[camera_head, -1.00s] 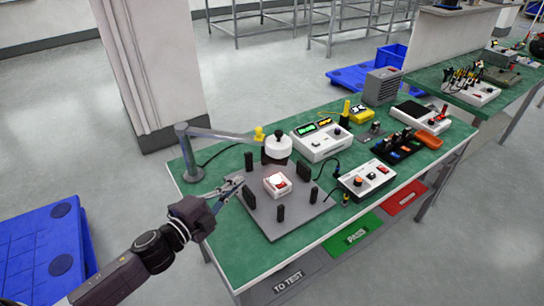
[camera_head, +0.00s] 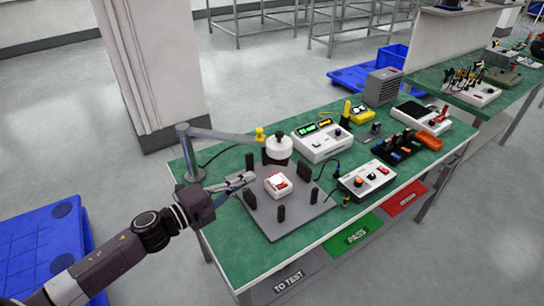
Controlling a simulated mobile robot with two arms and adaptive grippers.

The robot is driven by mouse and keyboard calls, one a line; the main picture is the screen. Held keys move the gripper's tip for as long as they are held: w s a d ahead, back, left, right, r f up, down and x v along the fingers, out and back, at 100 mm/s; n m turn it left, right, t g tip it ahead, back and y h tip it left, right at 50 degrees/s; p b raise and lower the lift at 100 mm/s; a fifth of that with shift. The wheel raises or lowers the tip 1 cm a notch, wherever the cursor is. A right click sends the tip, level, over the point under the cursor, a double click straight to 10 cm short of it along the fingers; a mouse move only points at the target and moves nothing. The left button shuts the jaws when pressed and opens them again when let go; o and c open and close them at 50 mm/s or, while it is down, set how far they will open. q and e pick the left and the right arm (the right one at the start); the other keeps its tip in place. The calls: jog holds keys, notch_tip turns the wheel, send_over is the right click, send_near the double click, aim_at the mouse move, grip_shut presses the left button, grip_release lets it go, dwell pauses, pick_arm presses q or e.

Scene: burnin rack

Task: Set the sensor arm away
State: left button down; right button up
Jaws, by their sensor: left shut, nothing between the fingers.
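The sensor arm (camera_head: 222,134) is a grey jointed arm on a post (camera_head: 188,155) at the table's left back corner. It reaches right to a white round sensor head (camera_head: 278,147) with a dark lower part and a yellow knob (camera_head: 260,134). The head hangs near the back edge of a grey fixture plate (camera_head: 262,219), behind a small white device with a red part (camera_head: 278,185). My left gripper (camera_head: 250,177) is shut and empty, over the plate's left side, in front of the sensor arm and apart from it. My right gripper is out of view.
Several black posts (camera_head: 281,213) stand on the plate. A white display instrument (camera_head: 322,143) is right of the head, and a control box (camera_head: 367,180) is at the front. The green table (camera_head: 207,167) has bare room at its left back.

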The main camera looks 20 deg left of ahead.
pick_arm(q)
jog(key=p, duration=0.3)
send_near(284, 151)
jog(key=w+d, duration=0.1)
jog(key=d, duration=0.3)
jog(key=shift+w+a+f, duration=0.1)
jog(key=shift+w+a, duration=0.2)
jog(key=shift+w, duration=0.6)
jog(key=shift+w+a, duration=0.3)
jog(key=shift+w, duration=0.6)
